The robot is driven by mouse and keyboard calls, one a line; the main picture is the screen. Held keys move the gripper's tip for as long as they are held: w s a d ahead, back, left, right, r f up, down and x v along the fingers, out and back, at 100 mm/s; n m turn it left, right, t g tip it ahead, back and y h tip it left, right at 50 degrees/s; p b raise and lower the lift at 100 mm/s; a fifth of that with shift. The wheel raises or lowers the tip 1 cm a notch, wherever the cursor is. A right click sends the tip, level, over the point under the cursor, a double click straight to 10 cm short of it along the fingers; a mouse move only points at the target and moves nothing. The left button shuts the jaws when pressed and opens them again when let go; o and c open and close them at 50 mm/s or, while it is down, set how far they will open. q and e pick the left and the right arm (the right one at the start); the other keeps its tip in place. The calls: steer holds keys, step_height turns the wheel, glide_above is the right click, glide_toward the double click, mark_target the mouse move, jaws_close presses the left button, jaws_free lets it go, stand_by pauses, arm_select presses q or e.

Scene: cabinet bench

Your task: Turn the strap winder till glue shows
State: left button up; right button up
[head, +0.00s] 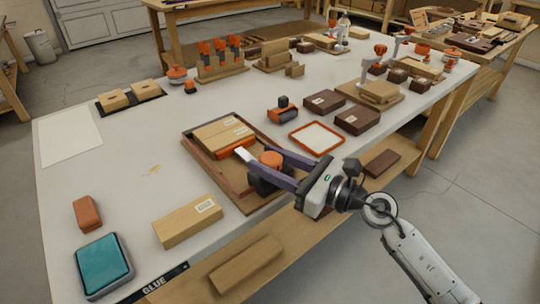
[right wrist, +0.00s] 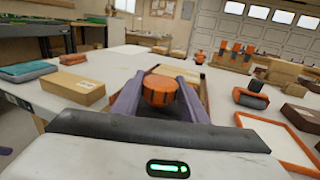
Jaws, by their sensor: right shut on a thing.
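The strap winder, an orange ribbed knob (head: 270,159), stands at the near right side of a shallow brown wooden frame (head: 192,147) that holds pale wood blocks (head: 222,133). My right gripper (head: 263,161) reaches in from the right with its purple fingers on either side of the knob, shut on it. The right wrist view shows the orange knob (right wrist: 160,90) between the two fingers. The gripper hides part of the frame's near right corner. I cannot make out any glue on the joints. My left gripper is not in view.
A wood block (head: 187,222), a red-brown block (head: 87,213) and a teal-topped box (head: 103,266) lie left of the frame. An orange-rimmed tray (head: 316,138) and dark boxes (head: 357,120) lie close on the right.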

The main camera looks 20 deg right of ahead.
steer(key=m+t+h+p, duration=0.1)
steer(key=h+p, duration=0.1)
steer(key=p, duration=0.1)
steer(key=m+t+h+p, duration=0.1)
steer(key=m+h+p, duration=0.1)
steer(key=p, duration=0.2)
steer(key=shift+r, duration=0.4)
steer(key=shift+m+t+h+p, duration=0.4)
steer(key=shift+m+h+p, duration=0.1)
steer(key=shift+h+p, duration=0.35)
steer(key=shift+f+m+h+p, duration=0.4)
steer(key=shift+m+h+p, duration=0.1)
steer(key=shift+h, duration=0.15)
steer(key=o, duration=1)
steer(key=shift+o, duration=0.2)
